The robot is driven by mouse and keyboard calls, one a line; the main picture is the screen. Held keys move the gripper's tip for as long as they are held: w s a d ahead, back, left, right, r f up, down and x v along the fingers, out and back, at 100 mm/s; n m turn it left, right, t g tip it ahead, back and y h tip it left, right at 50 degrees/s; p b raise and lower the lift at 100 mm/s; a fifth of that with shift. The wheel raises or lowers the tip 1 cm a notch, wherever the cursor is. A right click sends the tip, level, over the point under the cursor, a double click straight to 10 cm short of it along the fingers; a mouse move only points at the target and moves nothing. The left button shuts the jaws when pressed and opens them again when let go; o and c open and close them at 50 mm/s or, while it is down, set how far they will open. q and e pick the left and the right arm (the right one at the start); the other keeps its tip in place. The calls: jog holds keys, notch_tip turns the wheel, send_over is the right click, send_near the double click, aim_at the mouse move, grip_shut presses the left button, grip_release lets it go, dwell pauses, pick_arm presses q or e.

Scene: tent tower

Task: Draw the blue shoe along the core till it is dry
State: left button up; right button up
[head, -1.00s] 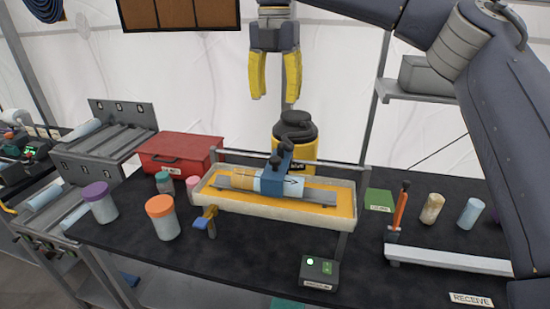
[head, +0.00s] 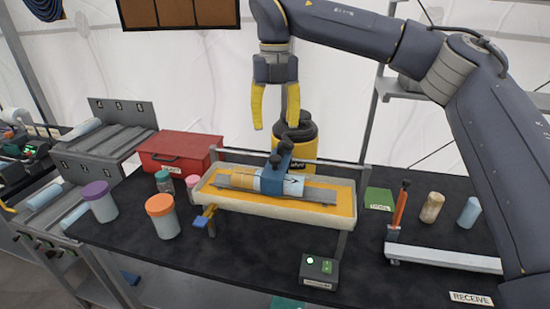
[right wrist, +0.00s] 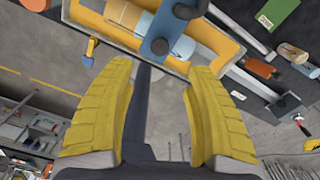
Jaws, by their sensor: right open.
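The blue shoe (head: 279,163), with dark knobs on top, sits across the core (head: 243,180), a tan and pale-blue cylinder with a dark arrow mark. The core lies lengthwise in a tray (head: 260,210) with a yellow-orange inside. In the right wrist view the shoe (right wrist: 168,28) covers part of the core (right wrist: 125,15). My right gripper (head: 276,124) is open and empty, its yellow fingers pointing down above the shoe and apart from it. Those fingers (right wrist: 162,72) flank empty space in the right wrist view. My left gripper is not in view.
A yellow canister (head: 308,135) with a black top stands behind the tray. A red box (head: 178,153) and lidded jars (head: 163,218) are left. A small control box (head: 320,270) is in front. A rack with an orange-handled tool (head: 400,208) stands right. The front table is mostly clear.

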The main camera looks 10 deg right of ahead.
aim_at(275, 157)
notch_tip(275, 157, down, 11)
jog(key=shift+r, duration=0.2)
dwell(0.3)
grip_shut()
dwell(0.4)
